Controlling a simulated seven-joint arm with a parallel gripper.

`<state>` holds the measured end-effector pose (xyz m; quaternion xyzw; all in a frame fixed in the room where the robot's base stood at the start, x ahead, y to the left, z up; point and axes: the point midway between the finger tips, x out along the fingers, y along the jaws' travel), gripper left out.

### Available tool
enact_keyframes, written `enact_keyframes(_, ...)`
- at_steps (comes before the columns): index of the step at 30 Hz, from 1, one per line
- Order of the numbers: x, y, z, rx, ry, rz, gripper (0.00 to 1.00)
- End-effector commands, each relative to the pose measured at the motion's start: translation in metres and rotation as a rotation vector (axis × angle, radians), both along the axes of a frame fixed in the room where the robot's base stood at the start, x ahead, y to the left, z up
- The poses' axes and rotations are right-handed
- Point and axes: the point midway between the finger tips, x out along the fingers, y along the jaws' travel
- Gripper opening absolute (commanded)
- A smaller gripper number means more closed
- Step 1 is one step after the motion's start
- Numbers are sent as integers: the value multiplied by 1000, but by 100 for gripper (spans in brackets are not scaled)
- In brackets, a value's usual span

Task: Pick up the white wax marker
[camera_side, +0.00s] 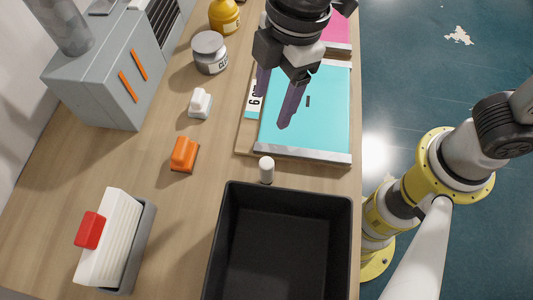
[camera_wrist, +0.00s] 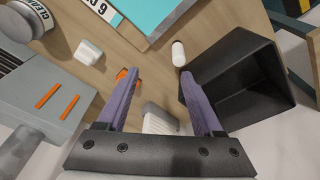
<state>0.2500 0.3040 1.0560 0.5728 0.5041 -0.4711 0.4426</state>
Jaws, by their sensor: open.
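The white wax marker, a small white rounded cylinder (camera_side: 266,169), stands on the wooden bench between the teal board and the black bin. It also shows in the wrist view (camera_wrist: 178,53), just beyond the right fingertip and near the bin's corner. My gripper (camera_side: 272,108) is open and empty, with its purple fingers above the teal board in the side view. In the wrist view my gripper (camera_wrist: 159,74) has its fingers spread wide, and the marker is not between them. Nothing hides the marker in either view.
The black bin (camera_side: 214,245) stands close to the marker. The teal board (camera_side: 325,110) lies behind it.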

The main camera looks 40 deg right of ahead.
Motion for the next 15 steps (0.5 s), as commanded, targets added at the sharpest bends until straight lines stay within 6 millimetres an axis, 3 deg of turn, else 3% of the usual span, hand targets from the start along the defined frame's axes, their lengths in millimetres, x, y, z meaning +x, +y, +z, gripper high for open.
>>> enact_keyframes(1, -11, 12, -11, -21, 17, 41, 68)
enact_keyframes(5, -29, 24, -23, -45, 35, 94, 68)
enact_keyframes(10, -33, 27, -39, -47, 37, 104, 68)
enact_keyframes(15, -33, 31, -71, -48, 37, 102, 68)
